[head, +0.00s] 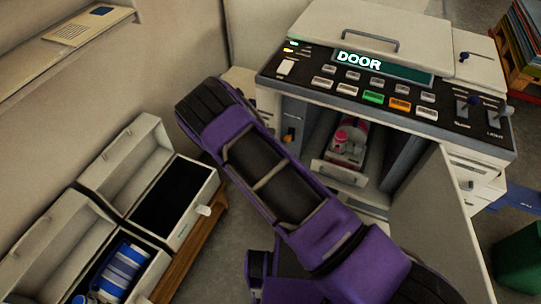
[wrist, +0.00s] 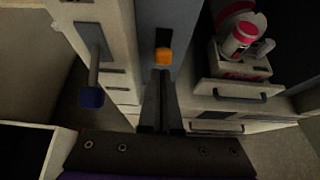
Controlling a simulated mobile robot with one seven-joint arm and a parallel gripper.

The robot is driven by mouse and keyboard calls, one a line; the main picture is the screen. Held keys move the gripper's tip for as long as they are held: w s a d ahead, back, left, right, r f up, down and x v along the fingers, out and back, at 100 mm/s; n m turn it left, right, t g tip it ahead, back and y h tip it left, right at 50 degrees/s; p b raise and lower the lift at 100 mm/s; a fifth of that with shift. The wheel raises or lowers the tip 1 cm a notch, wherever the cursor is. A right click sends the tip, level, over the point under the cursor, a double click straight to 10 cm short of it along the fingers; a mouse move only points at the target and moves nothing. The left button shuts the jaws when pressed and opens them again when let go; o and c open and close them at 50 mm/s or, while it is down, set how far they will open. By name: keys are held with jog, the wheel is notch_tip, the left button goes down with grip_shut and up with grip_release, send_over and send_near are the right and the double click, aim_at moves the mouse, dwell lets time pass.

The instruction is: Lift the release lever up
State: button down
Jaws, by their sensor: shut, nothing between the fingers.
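The copier-like machine (head: 400,110) stands open at the front, with "DOOR" on its display. An orange-tipped lever (wrist: 163,55), which looks like the release lever, sits on a grey strip inside; its orange tip also shows in the head view (head: 289,136), just right of my arm. My gripper (wrist: 161,74) is shut and empty, its fingertips just below the orange tip in the wrist view. I cannot tell whether they touch it. In the head view my gripper is hidden behind my purple arm.
A blue-tipped lever (wrist: 92,97) is left of my gripper. A pulled-out drawer (head: 340,173) holds a red-and-white bottle (head: 345,138). The open door panel (head: 437,215) stands to the right. Open boxes (head: 175,200), one holding a blue-and-white cylinder (head: 122,270), are at left.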

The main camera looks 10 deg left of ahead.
jog(key=v, duration=1.4)
jog(key=shift+f, duration=0.25)
jog(key=shift+s, duration=0.1)
jog(key=shift+r, duration=0.1)
